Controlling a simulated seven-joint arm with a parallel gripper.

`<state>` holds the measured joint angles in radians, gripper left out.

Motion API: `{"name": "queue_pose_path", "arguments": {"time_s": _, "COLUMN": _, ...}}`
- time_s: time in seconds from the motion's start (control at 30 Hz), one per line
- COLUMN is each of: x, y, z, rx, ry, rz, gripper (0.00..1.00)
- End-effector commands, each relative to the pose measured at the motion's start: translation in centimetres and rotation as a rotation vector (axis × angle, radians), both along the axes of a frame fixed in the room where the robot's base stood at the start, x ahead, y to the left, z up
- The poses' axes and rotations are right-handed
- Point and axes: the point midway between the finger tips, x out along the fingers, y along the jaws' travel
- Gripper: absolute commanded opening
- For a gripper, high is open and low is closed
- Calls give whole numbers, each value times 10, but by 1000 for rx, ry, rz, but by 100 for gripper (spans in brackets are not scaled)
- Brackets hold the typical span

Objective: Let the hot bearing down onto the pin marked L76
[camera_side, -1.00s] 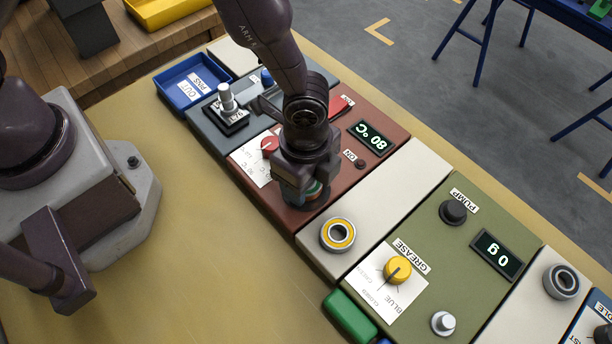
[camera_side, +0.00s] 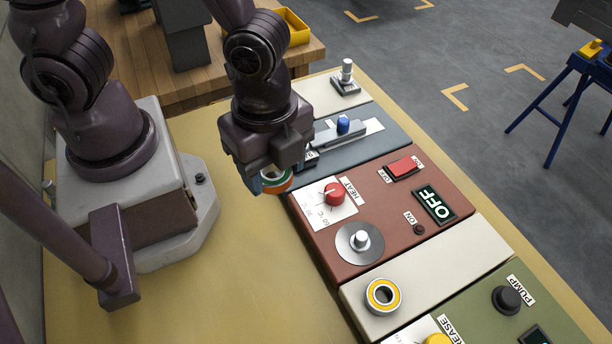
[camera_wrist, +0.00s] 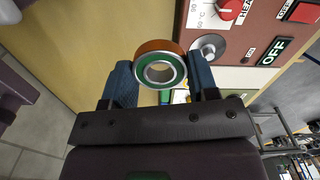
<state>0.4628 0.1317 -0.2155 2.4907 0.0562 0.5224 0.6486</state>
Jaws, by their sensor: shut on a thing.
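My gripper (camera_side: 270,178) is shut on a bearing (camera_side: 284,184) with an orange outer ring and a green seal. In the wrist view the bearing (camera_wrist: 158,47) sits between both blue fingers, its bore facing the camera. It is held clear of the panels, above the tan table beside the slate panel (camera_side: 376,140). A black plate with a partly covered label (camera_side: 311,158) shows just behind my gripper; any pin there is hidden. Another upright pin (camera_side: 347,72) stands on the far pale panel. I cannot read L76 anywhere.
The red-brown heater panel (camera_side: 440,238) has a bare disc with a short post (camera_side: 360,240) and a display reading OFF (camera_side: 435,204). A yellow-sealed bearing (camera_side: 384,296) lies on the pale panel. A slide with a blue knob (camera_side: 343,124) crosses the slate panel.

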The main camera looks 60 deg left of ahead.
Motion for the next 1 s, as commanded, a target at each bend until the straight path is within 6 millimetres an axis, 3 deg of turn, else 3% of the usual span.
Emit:
{"name": "queue_pose_path", "arguments": {"time_s": 0.2, "x": 5, "y": 23, "z": -1, "rx": 8, "ry": 17, "rz": 91, "gripper": 27}}
{"name": "queue_pose_path", "arguments": {"time_s": 0.5, "x": 73, "y": 102, "z": -16, "rx": 6, "ry": 34, "rz": 562, "gripper": 27}}
{"name": "queue_pose_path", "arguments": {"time_s": 0.63, "x": 92, "y": 128, "z": -18, "rx": 7, "ry": 22, "rz": 708, "gripper": 27}}
{"name": "queue_pose_path", "arguments": {"time_s": 0.77, "x": 104, "y": 135, "z": -17, "rx": 2, "ry": 1, "rz": 776, "gripper": 27}}
{"name": "queue_pose_path", "arguments": {"time_s": 1.0, "x": 103, "y": 134, "z": -29, "rx": 2, "ry": 3, "rz": 787, "gripper": 27}}
